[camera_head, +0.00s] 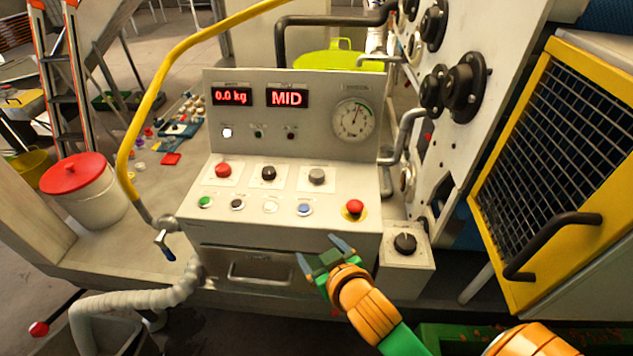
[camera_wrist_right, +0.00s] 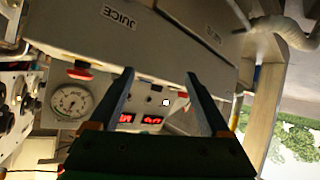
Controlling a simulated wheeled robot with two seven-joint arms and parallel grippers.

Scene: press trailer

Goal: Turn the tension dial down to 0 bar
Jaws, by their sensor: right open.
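A black round dial (camera_head: 405,243) sits on top of a small grey box at the right of the control console; I take it to be the tension dial, and its scale is too small to read. A round white gauge (camera_head: 354,120) is on the console's upright panel; it also shows upside down in the right wrist view (camera_wrist_right: 72,101). My right gripper (camera_head: 320,248) is open and empty in front of the console's lower front, left of the dial and apart from it. Its two fingers (camera_wrist_right: 159,73) show spread in the right wrist view. My left gripper is out of view.
The console (camera_head: 290,230) carries several coloured buttons and a red mushroom button (camera_head: 355,207) near the dial. Displays read 0.0 kg (camera_head: 232,97) and MID (camera_head: 287,98). A drawer handle (camera_head: 262,272) lies below. A yellow-framed mesh guard (camera_head: 550,160) stands right.

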